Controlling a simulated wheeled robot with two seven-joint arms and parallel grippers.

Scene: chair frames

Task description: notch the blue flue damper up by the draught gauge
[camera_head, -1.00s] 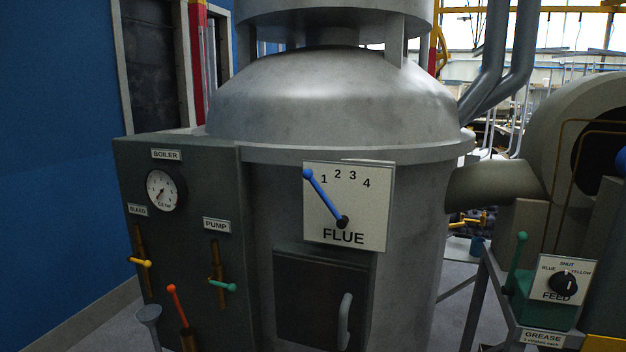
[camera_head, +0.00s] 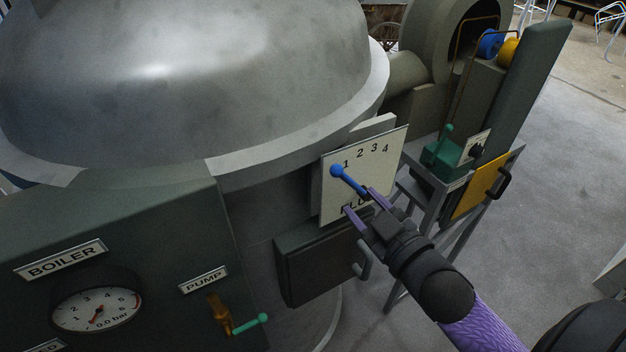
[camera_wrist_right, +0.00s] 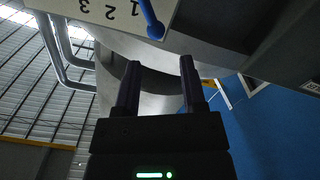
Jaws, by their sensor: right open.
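The blue flue damper lever (camera_head: 350,180) is on the white FLUE plate (camera_head: 331,205), which is marked 1 to 4. Its round knob points just left of the 1. The lever also shows in the right wrist view (camera_wrist_right: 149,14), at the top. My right gripper (camera_head: 360,199) is open and empty, in front of the lower plate, with its fingers close below the lever and hiding part of its pivot. Whether they touch it I cannot tell. A round gauge (camera_head: 97,311) under the BOILER label reads near the low end. No gauge is labelled draught. My left gripper is out of view.
Below the plate is a dark firebox door (camera_head: 318,262) with a handle (camera_head: 362,262). A green PUMP lever (camera_head: 250,324) sticks out at the lower left. A feed stand with a green lever (camera_head: 446,134) stands right. The floor at right is mostly clear.

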